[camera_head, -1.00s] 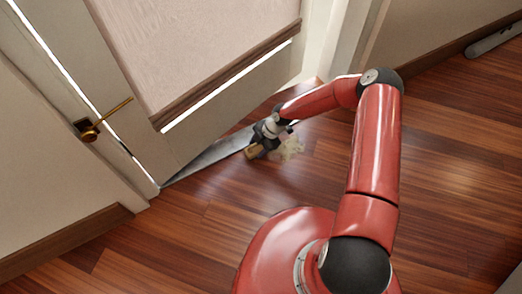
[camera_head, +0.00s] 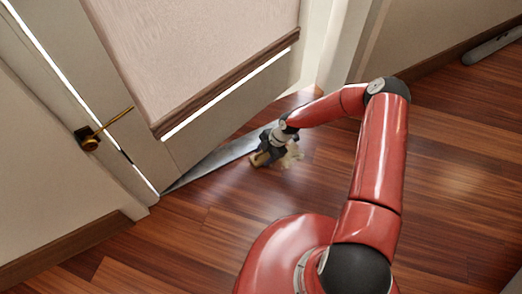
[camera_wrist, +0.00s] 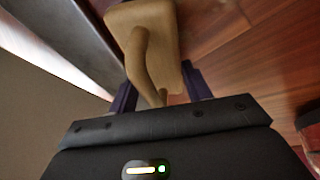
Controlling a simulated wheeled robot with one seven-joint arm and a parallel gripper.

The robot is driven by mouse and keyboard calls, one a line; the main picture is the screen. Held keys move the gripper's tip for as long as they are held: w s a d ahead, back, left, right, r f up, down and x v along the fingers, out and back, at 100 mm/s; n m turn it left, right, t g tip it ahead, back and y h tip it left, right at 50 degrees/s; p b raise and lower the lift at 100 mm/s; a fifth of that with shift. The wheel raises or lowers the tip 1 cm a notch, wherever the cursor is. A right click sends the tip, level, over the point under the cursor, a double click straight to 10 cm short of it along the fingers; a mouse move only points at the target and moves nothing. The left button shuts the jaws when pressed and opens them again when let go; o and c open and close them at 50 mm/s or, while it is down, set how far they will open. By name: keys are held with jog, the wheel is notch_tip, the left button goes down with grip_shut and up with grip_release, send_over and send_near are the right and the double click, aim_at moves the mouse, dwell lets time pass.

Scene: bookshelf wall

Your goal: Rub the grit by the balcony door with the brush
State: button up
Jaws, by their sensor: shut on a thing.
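My gripper (camera_head: 270,150) is low at the floor by the balcony door (camera_head: 185,135). It is shut on the brush, a pale wooden block (camera_head: 260,159) that shows just below the gripper. In the wrist view the brush (camera_wrist: 146,22) has a tan back and a curved handle, held between my dark fingers (camera_wrist: 160,92). Its bristles are hidden. The grit (camera_head: 293,154) is a pale patch on the wood floor, just right of the gripper and partly covered by it. I cannot tell whether the brush touches it.
A grey metal threshold strip (camera_head: 212,160) runs along the door's foot. The door has a brass handle (camera_head: 110,122) at left. A long pale object (camera_head: 490,46) lies by the far right wall. The wood floor (camera_head: 450,160) to the right is clear.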

jog(key=shift+s+d+p, duration=0.15)
jog(key=shift+s+d, duration=0.6)
jog(key=shift+s, duration=0.45)
jog(key=shift+s+d+p, duration=0.2)
jog(key=shift+s+d, duration=0.55)
jog(key=shift+s, duration=0.5)
jog(key=shift+s+d+p, duration=0.15)
jog(key=shift+s+d, duration=0.6)
jog(key=shift+s, duration=0.45)
jog(key=shift+w+d+f, duration=0.1)
jog(key=shift+w+d, duration=0.45)
jog(key=shift+d, duration=0.3)
jog(key=shift+w+a+b, duration=0.4)
jog(key=shift+w, duration=0.25)
jog(key=shift+w+a+b, duration=0.35)
jog(key=shift+w+a, duration=0.05)
jog(key=shift+w, duration=0.25)
jog(key=shift+w+a, duration=0.35)
jog(key=shift+w, duration=0.15)
jog(key=shift+w+a, duration=0.55)
jog(key=shift+w, duration=0.35)
jog(key=shift+w+a, duration=0.55)
jog(key=shift+w, duration=0.35)
jog(key=shift+w+a, duration=0.35)
jog(key=shift+w, duration=0.3)
jog(key=shift+w+a, duration=0.35)
jog(key=shift+w, duration=0.25)
